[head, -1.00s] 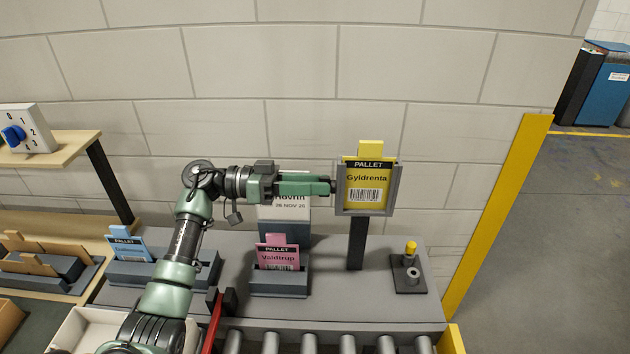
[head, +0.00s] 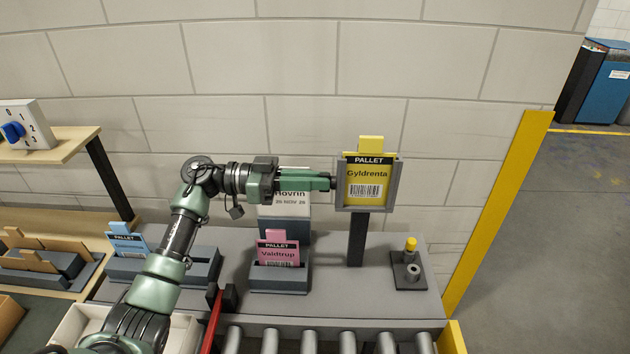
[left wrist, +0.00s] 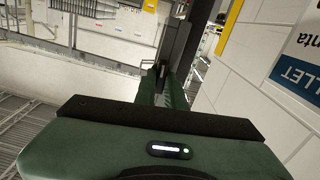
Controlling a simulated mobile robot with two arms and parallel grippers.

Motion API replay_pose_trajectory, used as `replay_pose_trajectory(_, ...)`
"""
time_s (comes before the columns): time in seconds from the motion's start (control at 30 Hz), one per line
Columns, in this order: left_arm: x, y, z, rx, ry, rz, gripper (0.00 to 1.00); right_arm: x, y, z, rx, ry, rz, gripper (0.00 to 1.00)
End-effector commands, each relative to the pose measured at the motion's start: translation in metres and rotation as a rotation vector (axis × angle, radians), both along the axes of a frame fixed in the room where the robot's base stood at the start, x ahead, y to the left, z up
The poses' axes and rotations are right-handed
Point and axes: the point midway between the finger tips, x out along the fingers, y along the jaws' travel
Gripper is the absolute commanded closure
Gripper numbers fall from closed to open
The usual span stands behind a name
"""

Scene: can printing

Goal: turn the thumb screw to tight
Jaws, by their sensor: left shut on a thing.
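A sign holder (head: 398,186) stands on a dark post with a yellow "Gyldrenta" pallet card (head: 367,187) in it. My left gripper (head: 331,183) reaches in from the left, level with the holder, its fingertips at the holder's left side. It is shut on a small dark part there, which I take to be the thumb screw; the fingers hide most of it. In the left wrist view the green fingers (left wrist: 165,80) run away from the camera and the screw cannot be made out. My right gripper is not in view.
A pink "Valdtrup" card (head: 278,252) stands in a grey holder below my left gripper, with a white printed block behind. A small fixture with a yellow knob (head: 411,244) stands right of the post. Rollers (head: 308,342) line the front.

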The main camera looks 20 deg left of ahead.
Motion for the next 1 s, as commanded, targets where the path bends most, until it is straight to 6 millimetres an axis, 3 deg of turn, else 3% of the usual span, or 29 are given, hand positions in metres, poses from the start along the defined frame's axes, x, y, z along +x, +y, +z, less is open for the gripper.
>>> replay_pose_trajectory(0.47, -0.001, 0.001, -0.004, 0.13, -0.434, 0.0, 1.0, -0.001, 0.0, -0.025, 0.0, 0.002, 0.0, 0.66)
replay_pose_trajectory(1.0, -0.003, -0.001, -0.006, 0.271, -0.928, -0.001, 1.0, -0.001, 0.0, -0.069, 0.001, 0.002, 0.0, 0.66)
